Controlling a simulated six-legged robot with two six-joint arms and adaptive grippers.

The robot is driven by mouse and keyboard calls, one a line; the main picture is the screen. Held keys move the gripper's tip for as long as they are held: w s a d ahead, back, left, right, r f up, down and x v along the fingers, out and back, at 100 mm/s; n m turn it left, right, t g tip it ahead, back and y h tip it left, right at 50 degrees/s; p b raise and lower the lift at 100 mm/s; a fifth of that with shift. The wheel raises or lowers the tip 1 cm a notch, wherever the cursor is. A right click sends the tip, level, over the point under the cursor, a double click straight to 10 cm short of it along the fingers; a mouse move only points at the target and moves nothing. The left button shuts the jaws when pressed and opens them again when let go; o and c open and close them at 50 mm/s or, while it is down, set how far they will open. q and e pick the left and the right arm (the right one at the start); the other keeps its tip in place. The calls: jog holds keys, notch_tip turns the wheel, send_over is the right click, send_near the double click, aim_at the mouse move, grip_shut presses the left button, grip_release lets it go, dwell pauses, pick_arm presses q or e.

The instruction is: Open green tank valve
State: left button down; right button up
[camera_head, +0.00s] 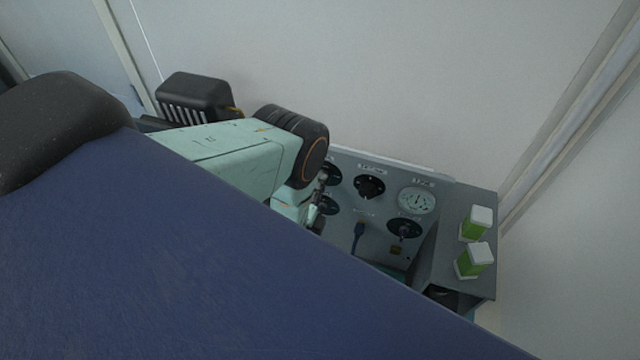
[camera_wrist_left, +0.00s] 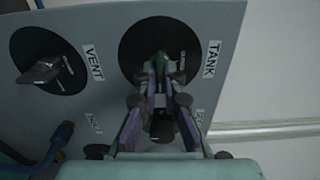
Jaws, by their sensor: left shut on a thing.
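The green tank valve handle (camera_wrist_left: 154,67) sits on a round black plate beside the TANK label (camera_wrist_left: 213,59) in the left wrist view. My left gripper (camera_wrist_left: 158,90) is shut on the green handle, with its fingers on either side of it. In the head view my left gripper (camera_head: 318,196) is at the left part of the grey control panel (camera_head: 342,227), small and partly hidden by my arm. The green handle cannot be made out there. My right gripper is not in view.
The VENT valve (camera_wrist_left: 45,70) is left of the tank valve in the wrist view. The panel also holds a black knob (camera_head: 369,187), a white gauge (camera_head: 417,200), another black dial (camera_head: 404,229) and a blue cable (camera_head: 358,235). Green-and-white boxes (camera_head: 476,223) stand at the right.

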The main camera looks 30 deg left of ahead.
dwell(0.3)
pick_arm(q)
jog(key=c, duration=1.5)
grip_release()
jog(key=shift+o, duration=0.2)
jog(key=v, duration=0.7)
jog(key=shift+s, duration=0.3)
